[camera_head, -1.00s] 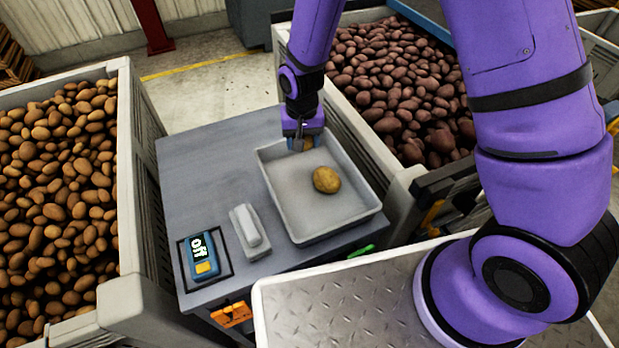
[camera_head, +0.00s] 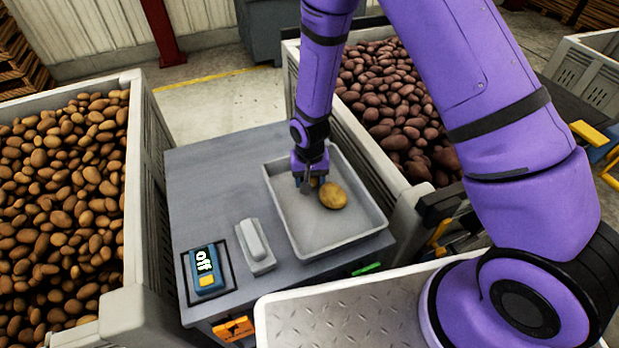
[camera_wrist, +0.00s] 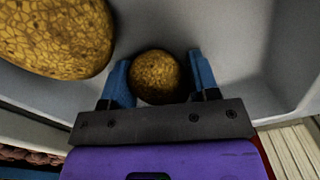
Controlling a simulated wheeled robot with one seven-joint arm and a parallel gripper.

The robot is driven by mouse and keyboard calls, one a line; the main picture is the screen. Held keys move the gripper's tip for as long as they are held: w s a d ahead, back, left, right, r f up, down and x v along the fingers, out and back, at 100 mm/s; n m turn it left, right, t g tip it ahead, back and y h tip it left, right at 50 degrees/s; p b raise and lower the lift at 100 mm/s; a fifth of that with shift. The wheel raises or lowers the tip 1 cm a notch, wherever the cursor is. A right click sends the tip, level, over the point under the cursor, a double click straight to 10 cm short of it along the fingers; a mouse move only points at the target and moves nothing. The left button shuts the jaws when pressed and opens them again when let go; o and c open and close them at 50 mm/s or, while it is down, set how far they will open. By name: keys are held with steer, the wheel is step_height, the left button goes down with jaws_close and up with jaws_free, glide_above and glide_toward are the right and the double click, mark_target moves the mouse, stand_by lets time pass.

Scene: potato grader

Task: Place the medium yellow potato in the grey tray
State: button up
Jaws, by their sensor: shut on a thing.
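The grey tray (camera_head: 330,242) lies on the grey table, and its inside also shows in the wrist view (camera_wrist: 288,62). My gripper (camera_head: 309,186) is over the tray's back part, low and pointing down. In the wrist view its blue fingers (camera_wrist: 160,78) are shut on a smaller, round yellow potato (camera_wrist: 157,74), one finger on each side. In the head view this potato is almost wholly hidden by the gripper. A larger yellow potato (camera_head: 334,195) lies in the tray just right of the gripper; it fills the upper left of the wrist view (camera_wrist: 58,38).
A bin of brown potatoes (camera_head: 135,165) stands at left, a bin of red potatoes (camera_head: 372,150) behind at right. The table's back left is clear.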

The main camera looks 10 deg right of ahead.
steer(key=shift+f, duration=0.1)
steer(key=o, duration=1)
steer(key=shift+c, duration=0.2)
step_height(320, 180, up, 12)
steer(key=r, duration=0.1)
steer(key=s+d+r+t, duration=0.1)
steer(key=s+d+r, duration=0.1)
steer(key=d+r, duration=0.35)
steer(key=s+d+r+t, duration=0.1)
steer(key=s+d+r, duration=0.1)
steer(key=r, duration=0.7)
steer(key=s+d+r+t, duration=0.15)
steer(key=d+r, duration=0.25)
steer(key=r, duration=0.4)
steer(key=s+d+r, duration=0.2)
steer(key=s+r, duration=0.1)
steer(key=s, duration=0.3)
steer(key=s+d+r+t, duration=0.1)
steer(key=s+d+r, duration=0.2)
steer(key=s, duration=0.3)
steer(key=s+d+r+n, duration=0.1)
steer(key=s+d+r, duration=0.2)
steer(key=s, duration=0.3)
steer(key=shift+r+t, duration=0.35)
steer(key=shift+r, duration=0.55)
